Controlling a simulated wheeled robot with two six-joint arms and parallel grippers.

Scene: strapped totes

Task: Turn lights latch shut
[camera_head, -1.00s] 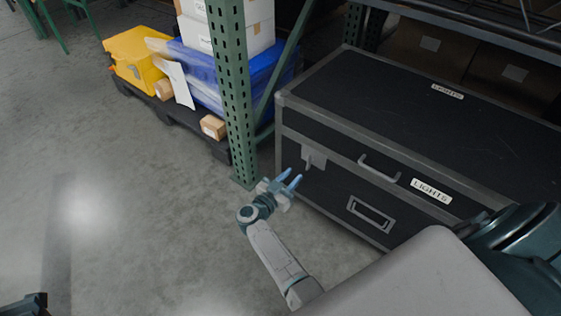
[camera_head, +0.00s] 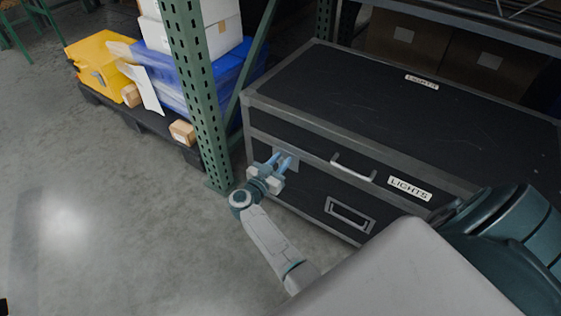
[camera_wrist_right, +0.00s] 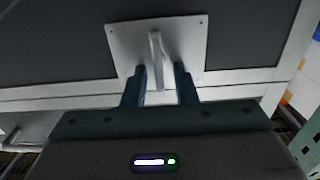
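The black LIGHTS case (camera_head: 420,118) with grey metal edging stands on the right in the head view. Its latch is a grey plate (camera_head: 291,154) on the front near the left corner. In the right wrist view the latch plate (camera_wrist_right: 188,32) carries a raised lever (camera_wrist_right: 155,48) that sits between my finger lines. My right gripper (camera_head: 281,163) is at the latch with two blue fingers apart. In the right wrist view its fingertips (camera_wrist_right: 160,75) straddle the lever's lower end. I cannot tell whether they touch it. My left gripper is not in view.
A green rack post (camera_head: 197,90) stands just left of the case. A handle (camera_head: 353,168) and a LIGHTS label (camera_head: 409,189) are right of the latch. A yellow bin (camera_head: 97,62) and blue wrapped load (camera_head: 205,75) lie behind the post. The floor at left is clear.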

